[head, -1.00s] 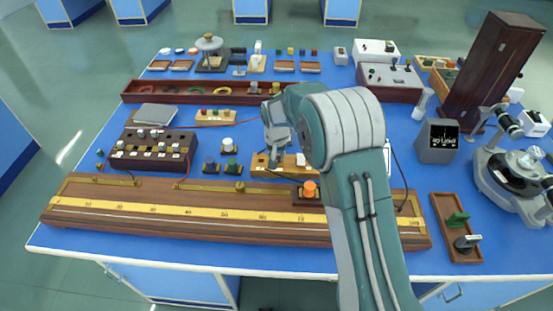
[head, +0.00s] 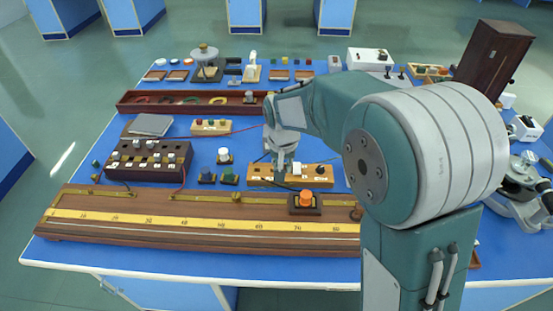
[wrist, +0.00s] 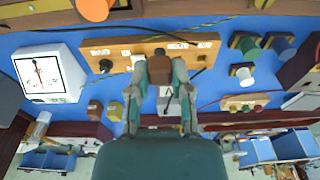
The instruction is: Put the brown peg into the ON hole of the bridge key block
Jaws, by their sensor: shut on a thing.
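The bridge key block (head: 259,180) is a light wooden bar lying behind the long scale board in the head view. In the wrist view the key block (wrist: 125,53) spans the upper middle, with pale labels and dark fittings on its face. My gripper (wrist: 165,72) is shut on the brown peg (wrist: 160,70), which sits between its two fingertips. In the head view my gripper (head: 283,160) is over the middle of the block. I cannot tell whether the peg touches the block. The ON hole is not clearly visible; the peg and fingers cover part of the block.
The long scale board (head: 150,223) with an orange knob (head: 306,197) lies in front of the block. A white meter (wrist: 50,73) stands beside it. Small coloured-top posts (head: 207,174) and a dark plug box (head: 148,158) are to the left. A long red-brown tray (head: 185,103) lies behind.

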